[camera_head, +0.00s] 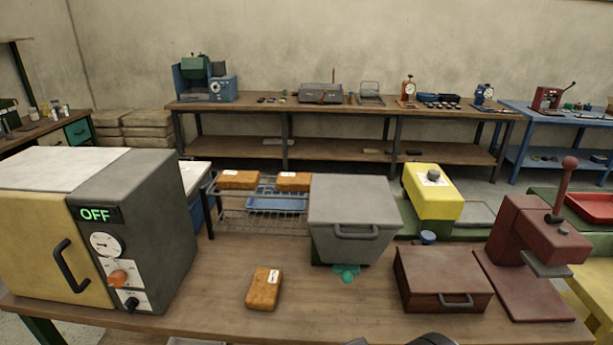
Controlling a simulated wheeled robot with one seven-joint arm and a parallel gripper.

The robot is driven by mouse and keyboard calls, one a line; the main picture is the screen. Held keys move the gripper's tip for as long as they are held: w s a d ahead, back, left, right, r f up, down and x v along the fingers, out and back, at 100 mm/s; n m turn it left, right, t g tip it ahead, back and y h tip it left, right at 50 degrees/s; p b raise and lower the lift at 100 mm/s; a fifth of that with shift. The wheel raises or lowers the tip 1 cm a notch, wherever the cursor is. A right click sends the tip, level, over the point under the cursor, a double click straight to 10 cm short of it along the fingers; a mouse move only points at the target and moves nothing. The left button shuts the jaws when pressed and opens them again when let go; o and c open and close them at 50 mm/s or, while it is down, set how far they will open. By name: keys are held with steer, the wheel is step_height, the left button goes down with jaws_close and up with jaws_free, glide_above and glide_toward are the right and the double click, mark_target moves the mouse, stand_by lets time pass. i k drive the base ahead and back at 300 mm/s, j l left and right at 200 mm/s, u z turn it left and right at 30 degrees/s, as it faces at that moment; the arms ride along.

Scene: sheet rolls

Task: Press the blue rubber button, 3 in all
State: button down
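A small round blue piece (428,237) looks like the blue rubber button. It is at the back edge of the near workbench, between the grey lidded box and the red-brown press, in front of the yellow machine. I cannot tell from here how far it is pressed in. My gripper's fingers do not show. Only a dark curved part, which seems to be mine, shows at the bottom edge, well apart from the blue piece.
The near workbench (215,300) carries an oven (150,225) reading OFF, an orange-brown block (264,289), a grey lidded box (352,215) with a teal piece (346,273) below, a brown case (442,275) and a red-brown press (525,235). A yellow machine (432,195) stands behind.

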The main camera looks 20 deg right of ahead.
mark_target(427, 236)
steer(key=i+l+z, duration=0.2)
steer(key=l, duration=0.2)
steer(key=l+z, duration=0.25)
steer(key=l, duration=0.15)
steer(key=i+l+z, duration=0.4)
steer(key=l, duration=0.3)
steer(key=i, duration=0.05)
